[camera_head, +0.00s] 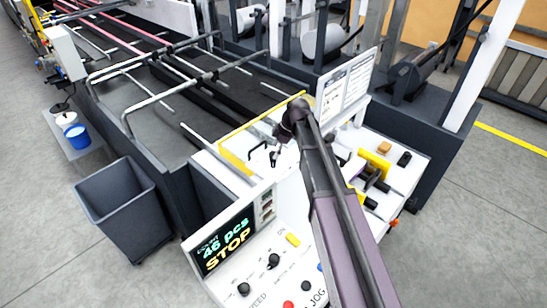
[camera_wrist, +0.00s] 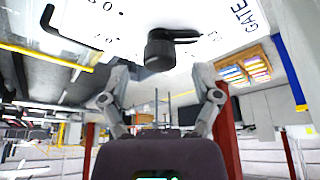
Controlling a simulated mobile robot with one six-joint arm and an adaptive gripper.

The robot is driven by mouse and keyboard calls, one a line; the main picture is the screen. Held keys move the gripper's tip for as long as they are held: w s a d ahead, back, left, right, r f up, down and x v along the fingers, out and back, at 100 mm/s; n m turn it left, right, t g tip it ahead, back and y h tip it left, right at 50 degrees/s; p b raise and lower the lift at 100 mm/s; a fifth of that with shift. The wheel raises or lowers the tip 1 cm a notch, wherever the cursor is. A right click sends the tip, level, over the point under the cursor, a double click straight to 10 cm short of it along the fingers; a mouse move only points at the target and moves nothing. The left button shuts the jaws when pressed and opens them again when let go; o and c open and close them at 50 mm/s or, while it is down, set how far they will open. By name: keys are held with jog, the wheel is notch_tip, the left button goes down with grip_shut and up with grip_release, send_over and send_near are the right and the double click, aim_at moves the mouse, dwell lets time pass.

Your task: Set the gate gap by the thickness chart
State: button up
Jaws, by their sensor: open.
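In the wrist view a black knob with a lever (camera_wrist: 160,50) sits on a white panel (camera_wrist: 110,18) marked GATE, with a dotted scale and numbers too small to read surely. My gripper (camera_wrist: 160,92) is open and empty, its two fingers apart below the knob in that picture and not touching it. In the head view a chart board (camera_head: 347,88) stands upright behind my arm; its text is too small to read. My arm crosses the white console in that view, and the gate knob cannot be made out there.
A display (camera_head: 225,240) reads 46 pcs and STOP beside console knobs and buttons (camera_head: 273,261). Black handles (camera_head: 262,153) and a yellow bar (camera_head: 262,122) edge the machine. Yellow and black fittings (camera_head: 375,165) lie right of my arm. A grey bin (camera_head: 125,205) stands at left.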

jog(key=shift+b+x, duration=0.45)
jog(key=shift+x, duration=0.35)
grip_shut()
